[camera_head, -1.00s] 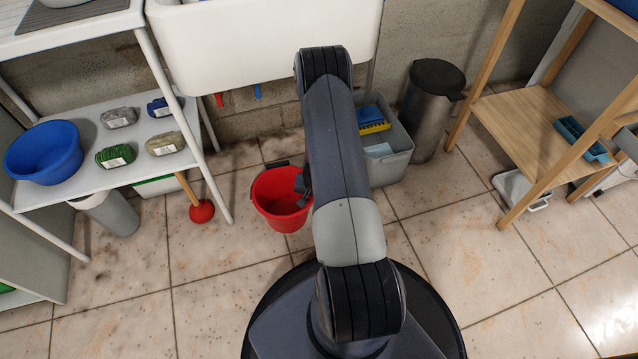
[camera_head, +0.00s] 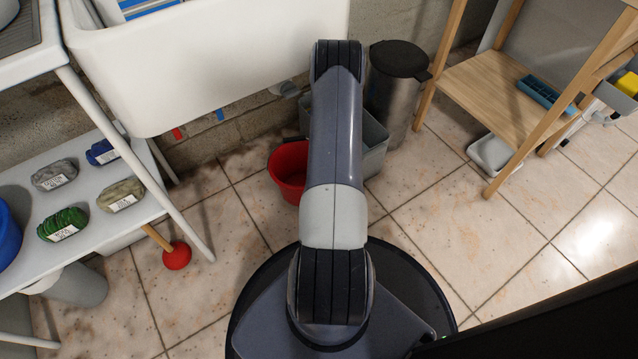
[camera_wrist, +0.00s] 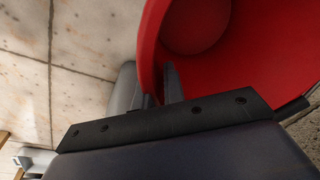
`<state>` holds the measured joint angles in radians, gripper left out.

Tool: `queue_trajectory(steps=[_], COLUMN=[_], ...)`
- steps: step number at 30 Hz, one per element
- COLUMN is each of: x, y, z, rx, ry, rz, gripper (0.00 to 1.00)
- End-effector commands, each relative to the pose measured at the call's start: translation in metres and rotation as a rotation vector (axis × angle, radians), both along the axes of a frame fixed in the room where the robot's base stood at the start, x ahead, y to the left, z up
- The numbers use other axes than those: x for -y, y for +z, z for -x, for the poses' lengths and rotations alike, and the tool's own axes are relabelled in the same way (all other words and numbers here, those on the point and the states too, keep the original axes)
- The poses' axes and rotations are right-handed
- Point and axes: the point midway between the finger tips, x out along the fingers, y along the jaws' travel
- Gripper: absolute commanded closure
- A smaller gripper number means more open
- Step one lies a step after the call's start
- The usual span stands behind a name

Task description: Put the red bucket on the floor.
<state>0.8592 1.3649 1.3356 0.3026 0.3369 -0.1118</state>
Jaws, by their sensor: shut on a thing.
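The red bucket (camera_head: 288,170) shows in the head view just left of my arm, which hides its right side. In the wrist view the bucket (camera_wrist: 215,65) fills the upper right, and I look into its open inside. My gripper (camera_wrist: 162,88) is shut on the bucket at its rim. One dark finger shows against the red inside. In the head view the gripper is hidden behind my arm. I cannot tell whether the bucket's base touches the tiled floor (camera_head: 225,225).
A white sink (camera_head: 210,60) hangs behind. A grey tub (camera_head: 376,140) and a metal bin (camera_head: 397,95) stand behind my arm. A red plunger (camera_head: 177,256) and white rack (camera_head: 85,230) are left, a wooden shelf (camera_head: 490,100) right. Floor between plunger and bucket is clear.

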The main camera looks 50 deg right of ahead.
Motion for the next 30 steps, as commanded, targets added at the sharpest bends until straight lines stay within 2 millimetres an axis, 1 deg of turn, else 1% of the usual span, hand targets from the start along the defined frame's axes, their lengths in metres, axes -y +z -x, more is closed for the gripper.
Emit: queue_trajectory(steps=[1, 5, 9, 12, 19, 23, 24, 30], x=[0.000, 0.000, 0.000, 0.000, 0.000, 0.000, 0.000, 0.000], y=[-0.012, -0.022, -0.043, -0.054, -0.052, -0.056, -0.056, -0.055], z=[0.000, -0.001, 0.000, -0.001, -0.001, -0.001, -0.001, -0.001], rx=[0.001, 0.000, 0.000, 0.001, 0.002, 0.002, 0.001, 0.000], ry=[0.000, 0.001, 0.001, 0.001, 0.001, 0.001, 0.001, 0.001], rz=[0.001, 0.001, 0.000, 0.000, 0.001, 0.001, 0.000, 0.001], gripper=[1.00, 1.00, 1.00, 1.00, 1.00, 1.00, 0.89, 0.72])
